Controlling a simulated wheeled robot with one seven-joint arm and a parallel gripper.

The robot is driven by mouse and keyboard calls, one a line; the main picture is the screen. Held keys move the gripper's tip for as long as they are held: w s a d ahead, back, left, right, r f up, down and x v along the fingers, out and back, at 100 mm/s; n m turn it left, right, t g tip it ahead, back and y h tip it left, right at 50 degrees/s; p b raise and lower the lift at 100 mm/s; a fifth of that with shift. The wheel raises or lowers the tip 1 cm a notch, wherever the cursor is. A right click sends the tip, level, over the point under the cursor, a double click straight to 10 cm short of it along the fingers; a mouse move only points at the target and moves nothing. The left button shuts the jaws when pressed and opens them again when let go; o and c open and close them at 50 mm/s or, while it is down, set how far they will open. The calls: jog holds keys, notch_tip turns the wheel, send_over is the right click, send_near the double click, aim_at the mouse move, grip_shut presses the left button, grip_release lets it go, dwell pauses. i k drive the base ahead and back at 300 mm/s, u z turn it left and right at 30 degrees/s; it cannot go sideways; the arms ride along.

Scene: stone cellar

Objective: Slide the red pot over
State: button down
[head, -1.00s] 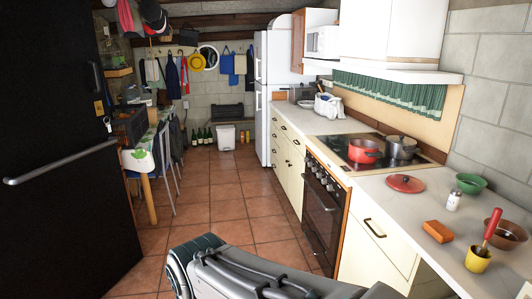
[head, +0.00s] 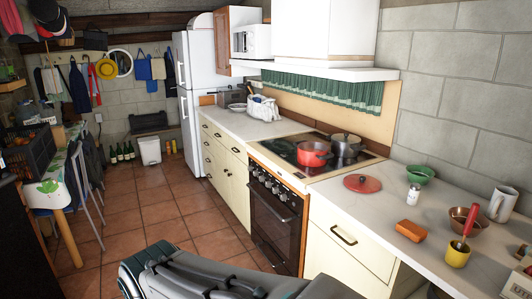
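The red pot (head: 314,154) stands upright and without a lid on the dark cooktop (head: 283,150), near its front right. A grey lidded pot (head: 346,146) stands just behind it to the right, close to it. A red lid (head: 362,184) lies flat on the white counter, right of the cooktop. My arm shows at the bottom of the head view, low in front of the cabinets and well away from the red pot. My gripper is not in view.
The tiled floor (head: 150,215) is open left of the oven (head: 275,215). A table stands far left.

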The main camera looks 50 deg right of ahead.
aim_at(311, 154)
jog(key=i, duration=1.95)
jog(key=z, duration=3.3)
jog(key=i, duration=1.65)
jog(key=u, duration=0.05)
